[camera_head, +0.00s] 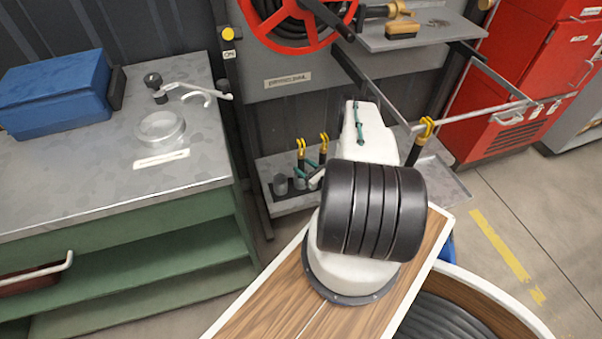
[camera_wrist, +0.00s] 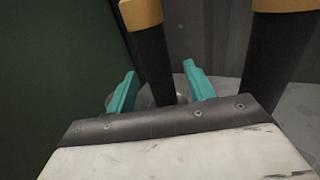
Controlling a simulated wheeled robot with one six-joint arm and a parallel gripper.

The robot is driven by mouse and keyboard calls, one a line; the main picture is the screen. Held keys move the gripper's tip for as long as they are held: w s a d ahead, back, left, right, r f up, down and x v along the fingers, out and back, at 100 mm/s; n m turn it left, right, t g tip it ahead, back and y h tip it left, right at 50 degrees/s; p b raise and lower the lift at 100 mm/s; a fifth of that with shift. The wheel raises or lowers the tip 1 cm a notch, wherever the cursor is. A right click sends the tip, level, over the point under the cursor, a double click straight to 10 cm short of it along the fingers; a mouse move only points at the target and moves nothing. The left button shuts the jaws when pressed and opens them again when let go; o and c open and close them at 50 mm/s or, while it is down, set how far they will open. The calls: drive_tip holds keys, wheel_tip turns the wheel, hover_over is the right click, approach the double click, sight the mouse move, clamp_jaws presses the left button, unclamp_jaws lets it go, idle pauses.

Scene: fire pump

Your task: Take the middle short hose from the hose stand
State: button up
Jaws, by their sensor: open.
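Two short black hoses with yellow tops, a left one (camera_head: 301,149) and a right one (camera_head: 323,144), stand upright on the low stand (camera_head: 285,207) behind my arm. My arm hides part of the stand, so I cannot tell which hose is the middle one. My gripper (camera_head: 315,168) is beside them, its teal fingers partly hidden. In the wrist view my gripper (camera_wrist: 160,88) is open, with one black hose (camera_wrist: 151,58) between or just beyond its fingers. Another hose (camera_wrist: 268,55) stands right of the right finger. Contact cannot be told.
A similar yellow-topped black piece (camera_head: 424,130) stands farther right, near a metal rail. A grey-topped workbench (camera_head: 60,190) with a blue toolbox (camera_head: 57,93) is at left. A red hose reel (camera_head: 262,37) and shelf (camera_head: 425,32) are above. A red cabinet (camera_head: 530,85) stands at right.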

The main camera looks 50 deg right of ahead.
drive_tip(key=shift+w, duration=0.9)
clamp_jaws()
drive_tip(key=shift+r, duration=0.1)
